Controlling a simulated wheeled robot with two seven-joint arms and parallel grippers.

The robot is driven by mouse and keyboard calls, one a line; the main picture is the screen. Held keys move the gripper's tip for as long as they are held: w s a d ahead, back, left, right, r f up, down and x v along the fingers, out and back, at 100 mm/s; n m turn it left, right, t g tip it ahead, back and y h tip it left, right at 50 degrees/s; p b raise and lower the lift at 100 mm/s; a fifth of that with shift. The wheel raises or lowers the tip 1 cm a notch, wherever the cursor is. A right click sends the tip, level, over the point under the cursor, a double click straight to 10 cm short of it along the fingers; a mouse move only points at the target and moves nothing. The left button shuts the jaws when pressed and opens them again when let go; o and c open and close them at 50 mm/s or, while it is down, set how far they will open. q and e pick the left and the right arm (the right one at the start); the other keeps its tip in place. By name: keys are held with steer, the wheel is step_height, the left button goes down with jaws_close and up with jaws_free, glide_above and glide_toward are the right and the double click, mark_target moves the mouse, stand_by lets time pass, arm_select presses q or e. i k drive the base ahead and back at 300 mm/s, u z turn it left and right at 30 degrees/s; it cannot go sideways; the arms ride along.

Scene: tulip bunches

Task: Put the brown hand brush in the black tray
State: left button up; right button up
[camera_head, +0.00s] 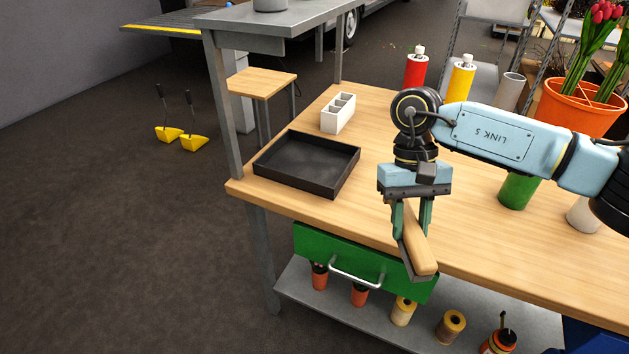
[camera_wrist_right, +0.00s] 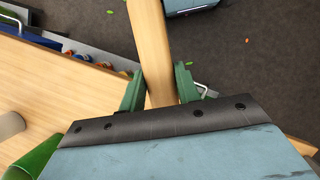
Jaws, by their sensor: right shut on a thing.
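The brown hand brush (camera_head: 419,240) has a light wooden body and a dark strip along its left side. My right gripper (camera_head: 411,222) is shut on it and holds it tilted near the table's front edge. In the right wrist view the brush (camera_wrist_right: 151,45) passes between the green fingers of the gripper (camera_wrist_right: 161,86). The black tray (camera_head: 318,190) lies on the left end of the wooden table, to the left of the gripper. It is empty. My left gripper is not in view.
A white divided box (camera_head: 338,113) stands behind the tray. Red (camera_head: 415,68) and yellow (camera_head: 461,78) bottles and an orange pot of tulips (camera_head: 577,108) stand farther back. A grey post (camera_head: 222,100) rises beside the tray's left. A green drawer (camera_head: 350,262) sits below the table's front edge.

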mark_target(309, 164)
steer(key=u, duration=0.05)
steer(key=k, duration=0.15)
steer(key=u, duration=2)
steer(key=i, duration=1.55)
steer(key=z, duration=2.7)
steer(key=i, duration=1)
steer(key=u, duration=0.05)
